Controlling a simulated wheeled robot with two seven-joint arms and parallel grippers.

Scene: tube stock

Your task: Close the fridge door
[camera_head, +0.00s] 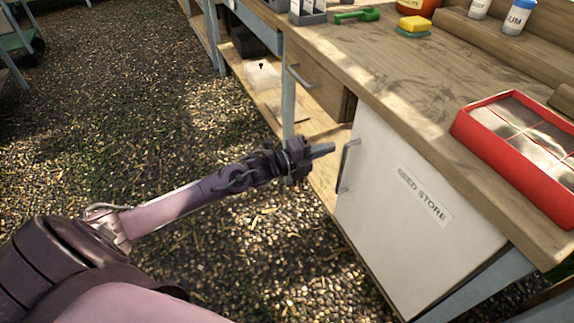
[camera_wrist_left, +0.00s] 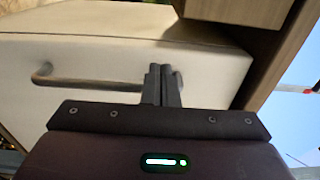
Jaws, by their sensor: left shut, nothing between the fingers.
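The fridge door (camera_head: 385,205) is a white panel labelled SEED STORE under the workbench, with a grey bar handle (camera_head: 347,166) near its left edge. I cannot tell exactly how far it stands ajar. My left gripper (camera_head: 324,150) reaches in from the left, its fingertips just left of the handle's upper end. In the left wrist view the fingers (camera_wrist_left: 162,85) are shut and empty, overlapping one end of the handle (camera_wrist_left: 90,82) in front of the white door (camera_wrist_left: 215,75). Whether they touch it is not clear. My right gripper is not in view.
The wooden workbench top (camera_head: 400,75) overhangs the door and carries a red tray (camera_head: 485,125), a green tool (camera_head: 357,15) and a yellow sponge (camera_head: 414,23). A drawer (camera_head: 315,80) is left of the door. The gravel floor (camera_head: 130,100) at left is open.

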